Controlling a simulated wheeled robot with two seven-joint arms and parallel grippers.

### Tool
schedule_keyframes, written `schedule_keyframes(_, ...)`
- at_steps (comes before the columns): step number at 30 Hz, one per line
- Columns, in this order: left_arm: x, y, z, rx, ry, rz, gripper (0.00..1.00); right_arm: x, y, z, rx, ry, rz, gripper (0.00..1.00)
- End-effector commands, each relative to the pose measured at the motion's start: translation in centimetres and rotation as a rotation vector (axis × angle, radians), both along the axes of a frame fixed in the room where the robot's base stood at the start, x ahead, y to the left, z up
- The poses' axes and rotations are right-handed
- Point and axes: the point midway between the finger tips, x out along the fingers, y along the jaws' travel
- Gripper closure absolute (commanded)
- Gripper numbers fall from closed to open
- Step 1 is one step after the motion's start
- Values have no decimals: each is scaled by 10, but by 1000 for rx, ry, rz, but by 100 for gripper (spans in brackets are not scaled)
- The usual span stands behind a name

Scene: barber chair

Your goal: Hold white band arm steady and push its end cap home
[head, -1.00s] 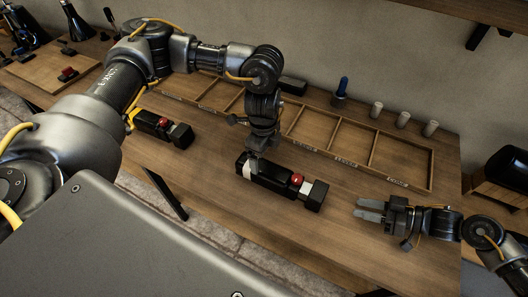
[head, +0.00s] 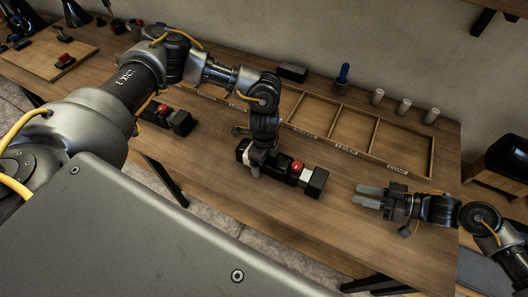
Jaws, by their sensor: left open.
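The white band arm (head: 279,168) is a dark block-like bar lying on the table, with a white band (head: 247,153) near its left end and a red button (head: 297,166) on top. Its square dark end cap (head: 316,182) is at the right end, with a pale section showing between cap and body. My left gripper (head: 258,168) is open and points down at the bar, between band and button; its fingertips are partly hidden, and I cannot tell whether they touch. My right gripper (head: 369,195) is open and empty, right of the cap and apart from it, fingers pointing left.
A second dark bar (head: 168,117) with a red button lies to the left, partly behind my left arm. A divided wooden tray (head: 432,158) runs along the back, with a blue-topped bottle (head: 343,74) and pale cylinders (head: 404,106) behind it. The front table is clear.

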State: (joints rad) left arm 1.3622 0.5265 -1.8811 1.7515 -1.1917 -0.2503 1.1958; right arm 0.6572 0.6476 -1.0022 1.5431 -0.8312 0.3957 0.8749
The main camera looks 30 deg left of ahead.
Motion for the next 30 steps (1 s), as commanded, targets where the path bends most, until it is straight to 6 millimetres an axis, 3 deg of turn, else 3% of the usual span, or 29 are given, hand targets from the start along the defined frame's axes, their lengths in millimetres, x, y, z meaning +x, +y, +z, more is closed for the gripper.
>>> schedule_keyframes(11, 0, 0, -5, 0, 0, 0, 12, 0, 0, 0, 0, 0, 0, 64)
schedule_keyframes(26, 0, 0, -4, 0, 0, 0, 78, 0, 0, 0, 0, 0, 0, 64)
schedule_keyframes(30, 0, 0, -4, 0, 0, 1, 80, 0, 0, 0, 0, 0, 0, 64)
